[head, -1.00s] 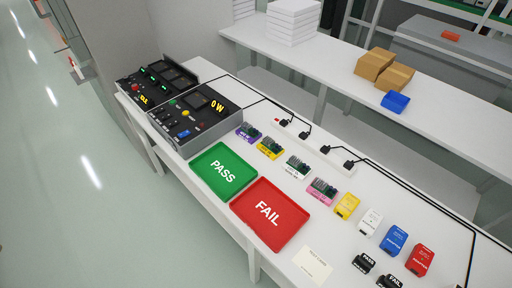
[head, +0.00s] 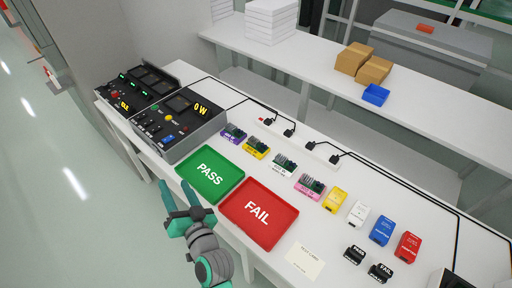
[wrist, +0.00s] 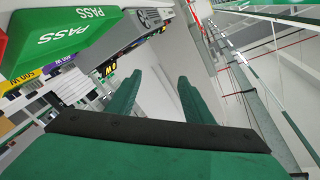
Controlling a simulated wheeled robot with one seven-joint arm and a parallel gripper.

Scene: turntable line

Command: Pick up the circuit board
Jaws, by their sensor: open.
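Several small circuit boards stand in a row on the white table in the head view, each on a coloured base: purple (head: 233,133), yellow (head: 256,147), white (head: 284,164) and pink (head: 309,186). Which of them the task means, I cannot tell. My gripper (head: 181,196) is open and empty at the table's front edge, in front of the green PASS tray (head: 186,184) and well short of the boards. In the wrist view its two fingers (wrist: 155,90) are spread with nothing between them.
A red FAIL tray (head: 237,219) lies beside the PASS tray. Yellow, white, blue and red adapters (head: 382,231) stand to the right. Black PASS and FAIL blocks (head: 380,272) lie nearer the front. Test consoles (head: 180,125) stand at left. A power strip (head: 300,143) and cables run behind the boards.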

